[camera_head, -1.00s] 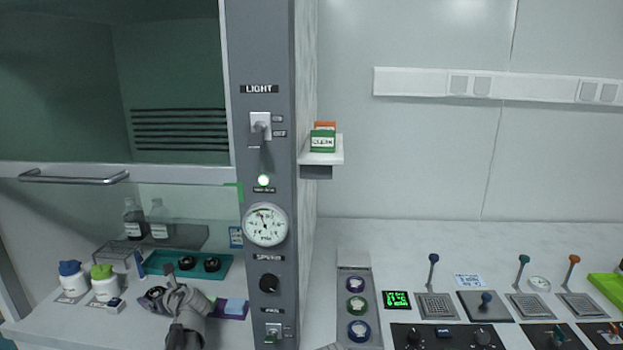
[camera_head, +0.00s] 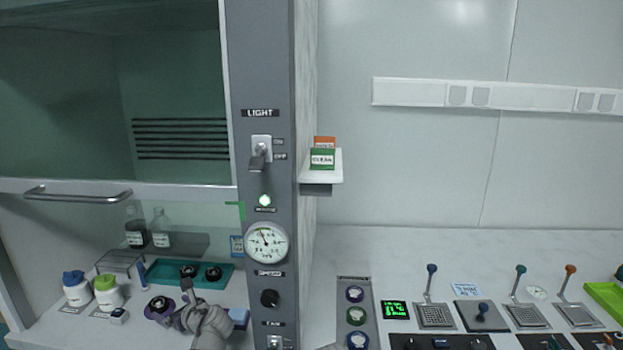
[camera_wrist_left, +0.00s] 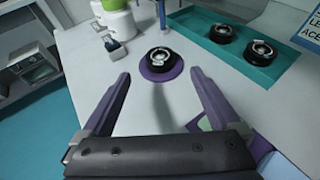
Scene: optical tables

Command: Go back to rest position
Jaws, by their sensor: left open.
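My left gripper (camera_head: 176,304) is low over the white worktop inside the hood on the left. In the left wrist view my left gripper (camera_wrist_left: 157,95) has its two purple fingers wide apart with nothing between them. A black round part (camera_wrist_left: 159,58) sits on a purple disc (camera_wrist_left: 158,72) on the worktop just beyond the fingertips, apart from them. In the head view this part (camera_head: 157,305) is just left of the gripper. My right gripper is not in view.
A teal tray (camera_head: 222,280) with two black round parts stands behind the gripper. White bottles with a blue cap (camera_head: 75,290) and a green cap (camera_head: 107,292) stand left. The raised sash handle (camera_head: 78,195) is above. The grey control pillar (camera_head: 268,180) stands right.

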